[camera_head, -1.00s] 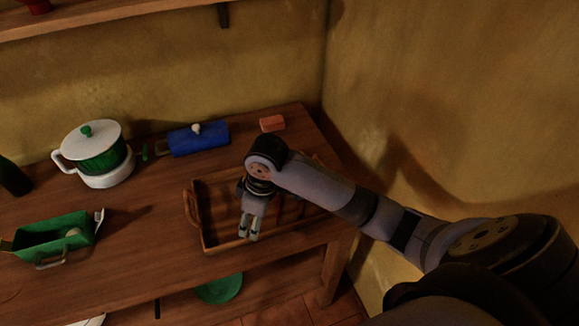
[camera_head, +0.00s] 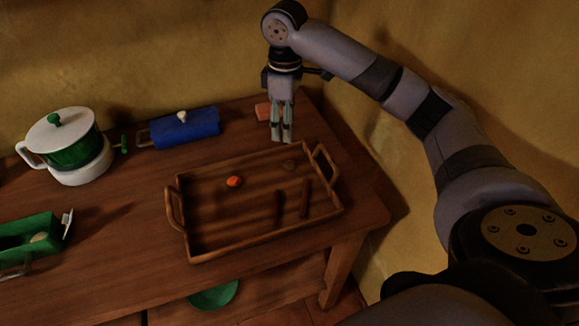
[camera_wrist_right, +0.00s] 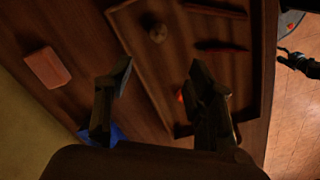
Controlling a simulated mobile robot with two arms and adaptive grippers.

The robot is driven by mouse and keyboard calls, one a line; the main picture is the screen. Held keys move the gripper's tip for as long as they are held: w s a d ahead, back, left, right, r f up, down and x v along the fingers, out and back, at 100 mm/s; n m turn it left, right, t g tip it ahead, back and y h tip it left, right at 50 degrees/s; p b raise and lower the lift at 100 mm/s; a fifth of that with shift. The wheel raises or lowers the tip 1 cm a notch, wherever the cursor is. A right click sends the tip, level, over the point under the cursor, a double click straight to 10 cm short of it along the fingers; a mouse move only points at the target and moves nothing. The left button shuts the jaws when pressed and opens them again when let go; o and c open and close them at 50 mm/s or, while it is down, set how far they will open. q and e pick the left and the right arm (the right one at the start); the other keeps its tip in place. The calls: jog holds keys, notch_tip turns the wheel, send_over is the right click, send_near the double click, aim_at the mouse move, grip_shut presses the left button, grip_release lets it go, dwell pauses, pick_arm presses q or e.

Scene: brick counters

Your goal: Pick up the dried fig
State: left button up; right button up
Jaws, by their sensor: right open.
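A small round brown lump, which looks like the dried fig (camera_head: 289,165), lies in the wooden tray (camera_head: 215,252) near its back right corner. It also shows in the right wrist view (camera_wrist_right: 157,33), ahead of the fingers and between their lines. My right gripper (camera_head: 281,139) is open and empty, pointing down above the tray's back edge, apart from the fig. Its two fingers also show in the right wrist view (camera_wrist_right: 161,75). A dark shape at the right edge of that view may be my left gripper (camera_wrist_right: 298,63), too unclear to read.
The tray also holds an orange piece (camera_head: 235,181) and two dark brown sticks (camera_head: 305,198). A reddish block (camera_head: 263,111) lies behind the tray. A blue item (camera_head: 186,127), a white and green pot (camera_head: 74,154) and a green box (camera_head: 28,238) stand left. The wall is close on the right.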

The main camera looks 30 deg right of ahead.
send_over(288, 162)
jog(key=f, duration=0.6)
jog(key=shift+s+a+f, duration=0.1)
jog(key=shift+a+f, duration=0.1)
jog(key=shift+f, duration=0.2)
jog(key=shift+f+p, duration=0.3)
jog(key=shift+f, duration=0.3)
jog(key=f+p, duration=0.1)
jog(key=f, duration=0.4)
jog(key=shift+d+f, duration=0.1)
jog(key=shift+d, duration=0.1)
jog(key=shift+c, duration=0.6)
jog(key=c, duration=0.8)
